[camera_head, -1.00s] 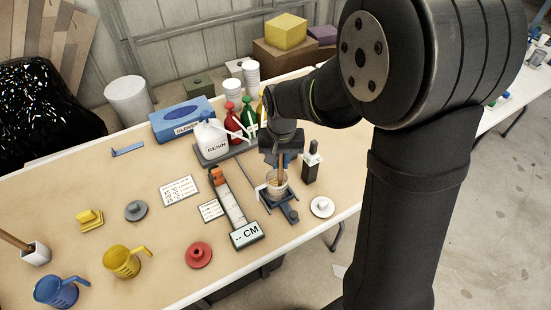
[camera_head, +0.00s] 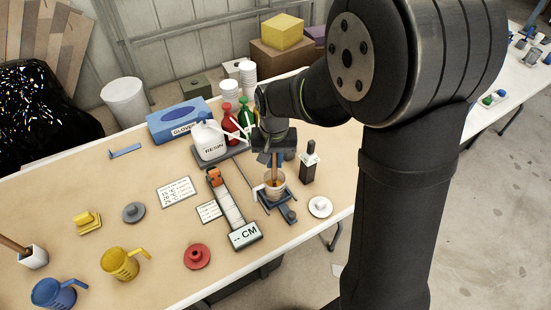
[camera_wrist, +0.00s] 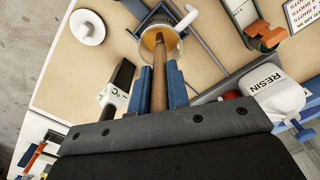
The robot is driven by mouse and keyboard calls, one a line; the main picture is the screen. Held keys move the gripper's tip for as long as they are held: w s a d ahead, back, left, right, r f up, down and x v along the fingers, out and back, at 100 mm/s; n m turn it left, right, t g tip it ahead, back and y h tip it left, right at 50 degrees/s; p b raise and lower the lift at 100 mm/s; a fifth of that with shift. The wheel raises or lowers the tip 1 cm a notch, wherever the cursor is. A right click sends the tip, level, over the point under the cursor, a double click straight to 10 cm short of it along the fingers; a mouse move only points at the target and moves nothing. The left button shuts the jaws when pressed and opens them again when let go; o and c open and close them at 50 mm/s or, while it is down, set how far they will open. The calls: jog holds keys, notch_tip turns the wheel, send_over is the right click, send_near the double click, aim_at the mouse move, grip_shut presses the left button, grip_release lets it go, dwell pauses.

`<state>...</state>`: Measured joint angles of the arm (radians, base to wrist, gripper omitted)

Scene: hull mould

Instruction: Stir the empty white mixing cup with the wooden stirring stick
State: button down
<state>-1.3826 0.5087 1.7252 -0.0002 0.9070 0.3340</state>
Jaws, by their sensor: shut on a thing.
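The white mixing cup (camera_head: 265,194) stands upright on a small blue stand (camera_head: 288,212) near the table's front edge. In the wrist view the cup (camera_wrist: 142,52) shows an amber-orange inside, so it does not look empty; I cannot tell its depth. My gripper (camera_wrist: 159,90) is shut on the wooden stirring stick (camera_wrist: 159,72), held between two blue fingers. The stick's far end is inside the cup. In the head view my gripper (camera_head: 273,152) is above the cup, with the stick (camera_head: 275,168) nearly upright; its lower tip is hidden in the cup.
A scale (camera_head: 245,235) marked CM lies left of the cup. A black-and-white device (camera_head: 309,165) stands close right, with a white disc (camera_head: 320,207) in front. The resin container (camera_head: 211,143) and red and green bottles stand behind. Yellow and blue jugs are at front left.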

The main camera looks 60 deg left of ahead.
jog(key=shift+r, duration=0.1)
jog(key=shift+r, duration=5.35)
jog(key=shift+r, duration=1.5)
